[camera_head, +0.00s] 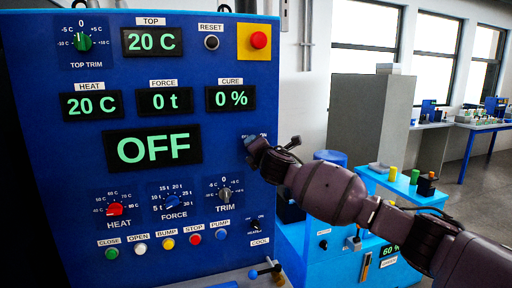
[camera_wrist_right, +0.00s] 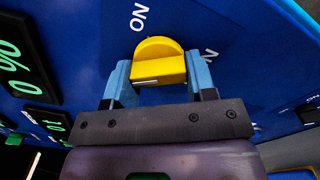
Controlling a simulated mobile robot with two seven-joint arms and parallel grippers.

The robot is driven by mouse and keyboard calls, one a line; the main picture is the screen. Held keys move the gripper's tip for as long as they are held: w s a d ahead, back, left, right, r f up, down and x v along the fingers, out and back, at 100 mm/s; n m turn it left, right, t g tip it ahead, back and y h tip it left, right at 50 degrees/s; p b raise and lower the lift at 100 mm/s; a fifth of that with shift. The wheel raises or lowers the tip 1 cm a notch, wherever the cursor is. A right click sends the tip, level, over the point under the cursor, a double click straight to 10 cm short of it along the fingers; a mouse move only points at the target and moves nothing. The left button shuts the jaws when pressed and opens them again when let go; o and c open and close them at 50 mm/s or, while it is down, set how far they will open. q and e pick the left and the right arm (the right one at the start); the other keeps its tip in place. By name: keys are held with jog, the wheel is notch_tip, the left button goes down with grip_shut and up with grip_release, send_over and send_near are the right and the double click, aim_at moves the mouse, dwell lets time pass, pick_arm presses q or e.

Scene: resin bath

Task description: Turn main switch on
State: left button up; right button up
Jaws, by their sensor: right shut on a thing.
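The main switch is a yellow rotary knob (camera_wrist_right: 158,60) on the blue panel, seen in the right wrist view between my blue fingertips. My right gripper (camera_wrist_right: 158,80) is shut on it, with one finger on each side. An ON label shows above the knob, and another partly visible label is to its right. In the head view my right gripper (camera_head: 251,145) is at the right edge of the control panel (camera_head: 60,140) and hides the knob. The large display (camera_head: 152,148) reads OFF. My left gripper is not in view.
A red emergency button (camera_head: 259,40) on a yellow plate sits above my right gripper. Several dials and coloured push buttons line the lower panel. A light blue cart (camera_head: 345,268) stands right of the panel, below my right arm. A grey cabinet (camera_head: 385,115) stands behind.

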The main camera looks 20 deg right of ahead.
jog(key=m+p, duration=0.1)
jog(key=m, duration=0.3)
jog(key=shift+r+m+p, duration=0.1)
jog(key=shift+m+p, duration=0.2)
jog(key=m+p, duration=0.1)
jog(key=m, duration=0.3)
jog(key=shift+m, duration=0.3)
jog(key=m+p, duration=0.1)
jog(key=m, duration=0.2)
jog(key=shift+r, duration=0.1)
jog(key=shift+m+p, duration=0.3)
jog(key=shift+m, duration=1.4)
jog(key=shift+d, duration=0.1)
jog(key=o, duration=0.9)
jog(key=shift+r, duration=0.1)
jog(key=shift+o, duration=0.2)
jog(key=shift+s, duration=0.1)
